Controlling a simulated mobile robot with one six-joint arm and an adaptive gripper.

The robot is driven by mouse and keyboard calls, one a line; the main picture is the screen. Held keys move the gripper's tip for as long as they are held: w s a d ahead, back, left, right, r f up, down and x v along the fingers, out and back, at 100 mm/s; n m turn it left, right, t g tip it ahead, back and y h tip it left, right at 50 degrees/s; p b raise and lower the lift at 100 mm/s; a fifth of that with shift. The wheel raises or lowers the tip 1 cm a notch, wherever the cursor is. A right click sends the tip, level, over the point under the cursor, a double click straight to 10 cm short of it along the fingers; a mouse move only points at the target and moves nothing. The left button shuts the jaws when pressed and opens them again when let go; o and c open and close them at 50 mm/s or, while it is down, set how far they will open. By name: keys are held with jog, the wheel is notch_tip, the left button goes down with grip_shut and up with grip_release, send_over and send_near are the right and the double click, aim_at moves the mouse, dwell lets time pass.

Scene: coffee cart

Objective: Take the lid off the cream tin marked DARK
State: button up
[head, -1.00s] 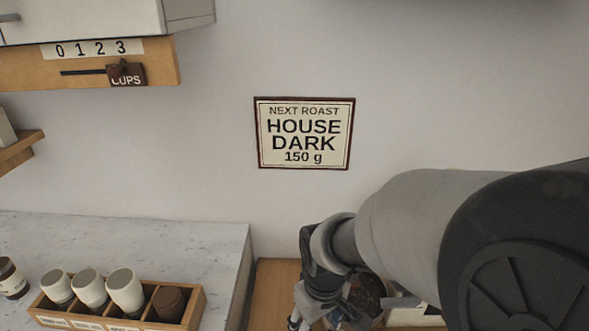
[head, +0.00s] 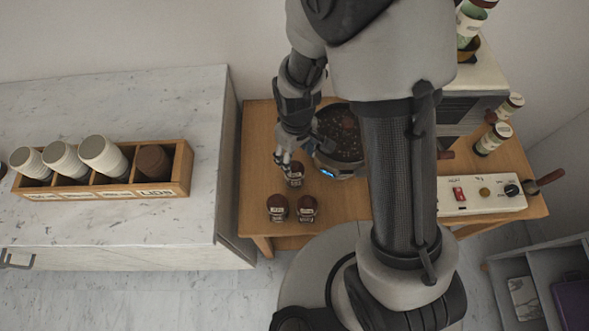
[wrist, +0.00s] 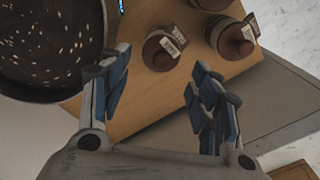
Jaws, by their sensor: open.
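Three small tins with brown knobbed lids stand on the wooden table: a back tin (head: 295,179), a front left tin (head: 277,208) and a front right tin (head: 307,209). Their pale labels are too small to read, so I cannot tell which one is marked DARK. All three appear lidded. My gripper (head: 284,158) is above the table beside the back tin, partly overlapping it in the head view. In the wrist view my gripper (wrist: 160,82) has its fingers wide apart with nothing between them. Two brown lids (wrist: 160,50) (wrist: 232,38) show beyond the fingertips, and a third is cut off at the top edge.
A round dark perforated pan (head: 338,135) is close right of my gripper. A machine with a white switch panel (head: 478,197) and several jars stand further right. A marble counter (head: 120,225) with a wooden cup box (head: 110,190) is left, across a gap.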

aim_at(294, 165)
jog(key=shift+a+f+b, duration=0.2)
jog(key=shift+f+b, duration=1.1)
jog(key=shift+f, duration=1.85)
jog(key=shift+r, duration=0.1)
jog(key=c, duration=0.7)
